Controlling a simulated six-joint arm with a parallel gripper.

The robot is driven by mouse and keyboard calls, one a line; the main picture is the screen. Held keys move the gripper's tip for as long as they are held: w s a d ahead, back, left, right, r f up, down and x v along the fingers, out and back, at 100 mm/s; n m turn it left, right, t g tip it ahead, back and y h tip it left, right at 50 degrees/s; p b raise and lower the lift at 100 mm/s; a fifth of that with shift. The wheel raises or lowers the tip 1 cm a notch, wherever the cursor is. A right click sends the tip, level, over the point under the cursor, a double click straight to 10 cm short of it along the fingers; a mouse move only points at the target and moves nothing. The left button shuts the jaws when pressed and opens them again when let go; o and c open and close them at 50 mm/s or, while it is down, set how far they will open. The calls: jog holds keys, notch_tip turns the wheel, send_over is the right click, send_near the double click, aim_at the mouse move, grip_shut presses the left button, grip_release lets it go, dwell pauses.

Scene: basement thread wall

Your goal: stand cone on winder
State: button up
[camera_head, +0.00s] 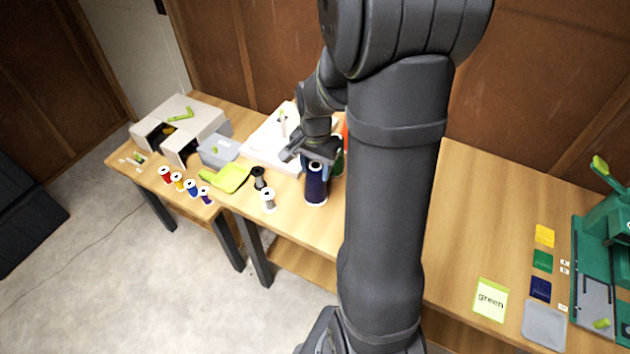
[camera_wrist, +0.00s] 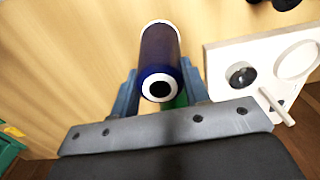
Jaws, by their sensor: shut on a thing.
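A dark blue thread cone (camera_head: 316,184) is at my gripper (camera_head: 318,160), near the front edge of the table. In the wrist view the same cone (camera_wrist: 160,52) lies between the two fingers of my gripper (camera_wrist: 160,92), which is shut on it. Its pale top with a dark hole faces the wrist camera. Whether its base touches the table is unclear. A white board with a peg, likely the winder (camera_head: 262,152), stands behind and left of the cone. The wrist view shows the white board (camera_wrist: 222,58) at right, with a round dark fitting, a ring and a peg.
A green cone (camera_head: 338,163) is partly hidden behind the blue one. A black spool (camera_head: 259,178) and a white spool (camera_head: 268,200) stand to the left, near a lime dustpan-like tray (camera_head: 232,178). A green machine (camera_head: 600,235) stands far right. My arm hides the table's middle.

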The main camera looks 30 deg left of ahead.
jog(key=shift+r, duration=2.5)
jog(key=shift+a, duration=0.1)
jog(key=w+a+r, duration=0.1)
jog(key=w+a, duration=0.3)
jog(key=a, duration=0.7)
jog(key=w+a, duration=0.4)
jog(key=a, duration=0.7)
jog(key=shift+a+r, duration=0.35)
jog(key=shift+a, duration=0.05)
jog(key=shift+f, duration=0.15)
